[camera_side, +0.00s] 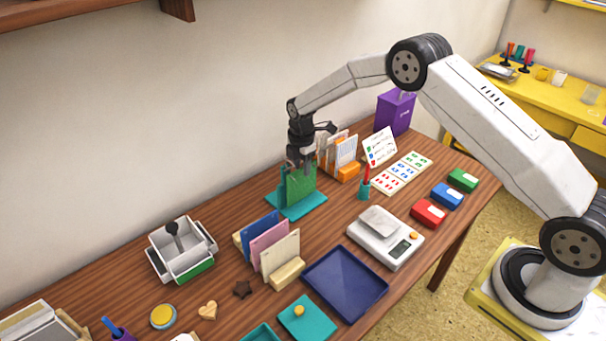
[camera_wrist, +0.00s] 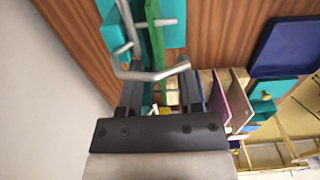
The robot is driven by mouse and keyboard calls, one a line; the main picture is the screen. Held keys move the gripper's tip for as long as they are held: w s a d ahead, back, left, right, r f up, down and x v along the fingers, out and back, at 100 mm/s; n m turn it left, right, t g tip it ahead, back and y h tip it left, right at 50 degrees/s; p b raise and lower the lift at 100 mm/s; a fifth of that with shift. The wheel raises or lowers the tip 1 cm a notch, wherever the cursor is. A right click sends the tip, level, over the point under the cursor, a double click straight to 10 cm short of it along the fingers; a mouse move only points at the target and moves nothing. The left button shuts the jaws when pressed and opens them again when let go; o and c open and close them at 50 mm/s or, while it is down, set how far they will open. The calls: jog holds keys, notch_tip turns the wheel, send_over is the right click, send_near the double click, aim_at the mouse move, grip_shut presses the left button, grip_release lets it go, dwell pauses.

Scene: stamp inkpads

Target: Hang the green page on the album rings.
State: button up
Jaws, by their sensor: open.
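The green page (camera_side: 298,187) stands upright over the teal album base (camera_side: 283,207) in the side view. In the wrist view the page (camera_wrist: 154,38) shows edge-on as a narrow green strip, with the teal base (camera_wrist: 117,38) beside it. The grey metal album rings (camera_wrist: 150,74) cross the strip near its upper edge; whether they pass through its holes I cannot tell. My gripper (camera_side: 299,163) is right over the page's top, pointing down. In the wrist view my gripper (camera_wrist: 160,92) has its jaws apart, with the page's edge between them.
Coloured cards in a wooden holder (camera_side: 287,274) stand in front of the album. An orange holder with cards (camera_side: 347,172) stands behind it. A teal cup with a red pen (camera_side: 364,190) and a scale (camera_side: 385,238) are to the right. A white tray box (camera_side: 181,250) is to the left.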

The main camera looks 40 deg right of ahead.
jog(key=shift+r, duration=3.85)
jog(key=shift+s+r, duration=0.1)
jog(key=s+a+r+m+t, duration=0.1)
jog(key=s+r+m, duration=0.1)
jog(key=s+m, duration=0.7)
jog(key=s+a+r+m+t, duration=0.1)
jog(key=s+r+m, duration=0.2)
jog(key=s+m, duration=0.6)
jog(key=s, duration=1.1)
jog(key=shift+t, duration=0.3)
